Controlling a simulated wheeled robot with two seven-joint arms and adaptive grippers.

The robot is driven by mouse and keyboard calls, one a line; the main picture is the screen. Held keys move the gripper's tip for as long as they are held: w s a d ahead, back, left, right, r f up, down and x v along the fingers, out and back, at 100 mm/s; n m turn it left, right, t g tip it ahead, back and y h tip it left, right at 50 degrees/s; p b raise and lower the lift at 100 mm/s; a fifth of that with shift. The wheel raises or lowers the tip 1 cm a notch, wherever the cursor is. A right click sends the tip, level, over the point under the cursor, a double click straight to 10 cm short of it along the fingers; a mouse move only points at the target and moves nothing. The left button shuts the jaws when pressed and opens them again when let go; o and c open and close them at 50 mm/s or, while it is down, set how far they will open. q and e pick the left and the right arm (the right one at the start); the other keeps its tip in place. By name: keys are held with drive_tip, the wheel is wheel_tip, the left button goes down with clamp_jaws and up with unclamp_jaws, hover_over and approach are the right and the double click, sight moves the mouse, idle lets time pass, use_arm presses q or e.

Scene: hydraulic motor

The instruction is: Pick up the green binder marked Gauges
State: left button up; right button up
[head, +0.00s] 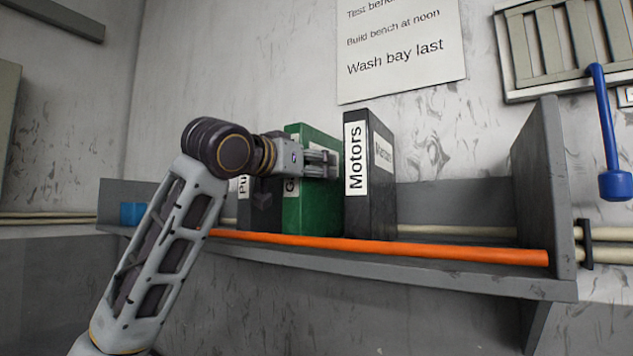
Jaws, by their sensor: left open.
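The green binder (306,212) stands upright on the grey shelf, between two dark binders. Its spine label is mostly covered by my left gripper; only a "G" shows. My left gripper (330,164) is open, level with the upper part of the green binder and in front of it. I cannot tell whether the fingers touch it or straddle it. My left arm reaches up from the lower left. My right gripper is not in view.
A black binder marked Motors (370,180) stands right of the green one. A dark binder marked "Pu..." (259,210) stands left, partly hidden. An orange bar (430,250) runs along the front of the shelf (480,272). A blue block (131,213) sits at the left end. The shelf's right half is clear.

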use_arm(q)
drive_tip(key=shift+w+d, duration=0.25)
drive_tip(key=shift+w, duration=0.1)
drive_tip(key=shift+c, duration=0.5)
drive_tip(key=c, duration=1.3)
drive_tip(key=shift+r, duration=0.2)
drive_tip(key=shift+c, duration=0.2)
wheel_tip(320, 180, up, 18)
drive_tip(key=shift+f, duration=0.15)
idle(0.6)
